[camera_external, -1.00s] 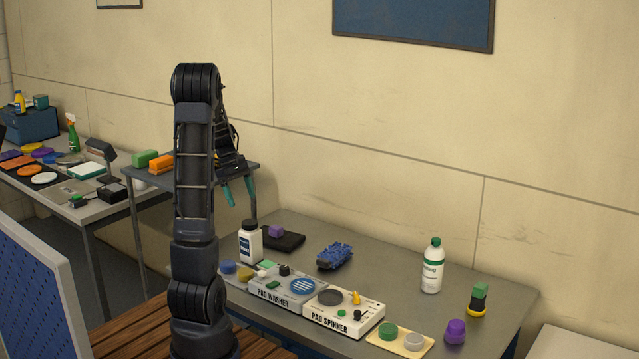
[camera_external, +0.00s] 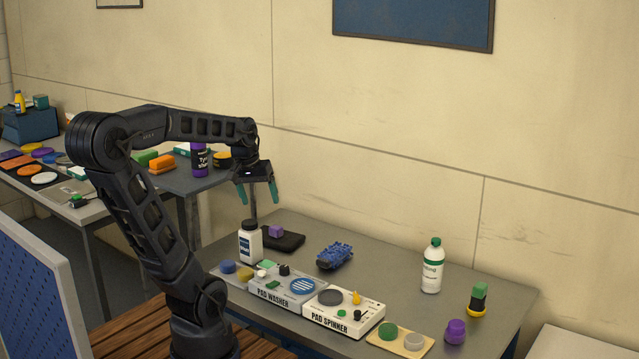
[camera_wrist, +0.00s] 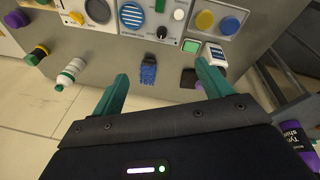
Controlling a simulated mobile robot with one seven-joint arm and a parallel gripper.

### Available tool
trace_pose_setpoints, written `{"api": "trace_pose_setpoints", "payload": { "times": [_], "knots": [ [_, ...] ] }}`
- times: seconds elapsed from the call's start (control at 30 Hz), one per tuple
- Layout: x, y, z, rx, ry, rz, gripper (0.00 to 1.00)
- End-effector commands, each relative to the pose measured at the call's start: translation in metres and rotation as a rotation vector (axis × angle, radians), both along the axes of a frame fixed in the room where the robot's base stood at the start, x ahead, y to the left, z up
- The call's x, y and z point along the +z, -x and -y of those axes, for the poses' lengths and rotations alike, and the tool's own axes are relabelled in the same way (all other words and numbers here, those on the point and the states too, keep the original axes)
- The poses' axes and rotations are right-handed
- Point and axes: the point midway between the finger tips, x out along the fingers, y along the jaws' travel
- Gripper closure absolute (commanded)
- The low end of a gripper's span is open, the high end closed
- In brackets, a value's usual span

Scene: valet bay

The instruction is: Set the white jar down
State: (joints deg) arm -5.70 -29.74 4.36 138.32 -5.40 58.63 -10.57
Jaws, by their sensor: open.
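The white jar (camera_external: 250,243), with a black lid and a blue label, stands upright on the grey table (camera_external: 390,262) at its left part, behind the pad washer. It also shows in the wrist view (camera_wrist: 215,53) near the upper right. My gripper (camera_external: 258,195) is open and empty, with its teal fingers pointing down. It is in the air above the jar in the external view, apart from it. In the wrist view the open fingers (camera_wrist: 162,74) have nothing between them, and the jar lies beyond the right finger.
Close to the jar are a black pad with a purple block (camera_external: 276,230) and the pad washer (camera_external: 272,294). A blue brush (camera_external: 335,255), the pad spinner (camera_external: 350,322) and a green-capped bottle (camera_external: 432,270) stand farther right. Bare table lies between brush and bottle.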

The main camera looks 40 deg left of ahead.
Motion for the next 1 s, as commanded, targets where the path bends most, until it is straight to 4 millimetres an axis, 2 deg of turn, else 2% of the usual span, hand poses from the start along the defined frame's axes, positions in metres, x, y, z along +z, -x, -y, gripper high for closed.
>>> {"api": "trace_pose_setpoints", "payload": {
  "times": [0.03, 0.2, 0.4, 1.0],
  "knots": [
    [0.002, 0.011, 0.009, -0.056, -0.027, 0.029, 0.22],
    [0.002, 0.04, 0.028, -0.224, -0.119, 0.109, 0.22],
    [-0.001, 0.059, 0.038, -0.337, -0.187, 0.165, 0.22],
    [-0.001, 0.062, 0.04, -0.359, -0.2, 0.174, 0.22]
  ]
}}
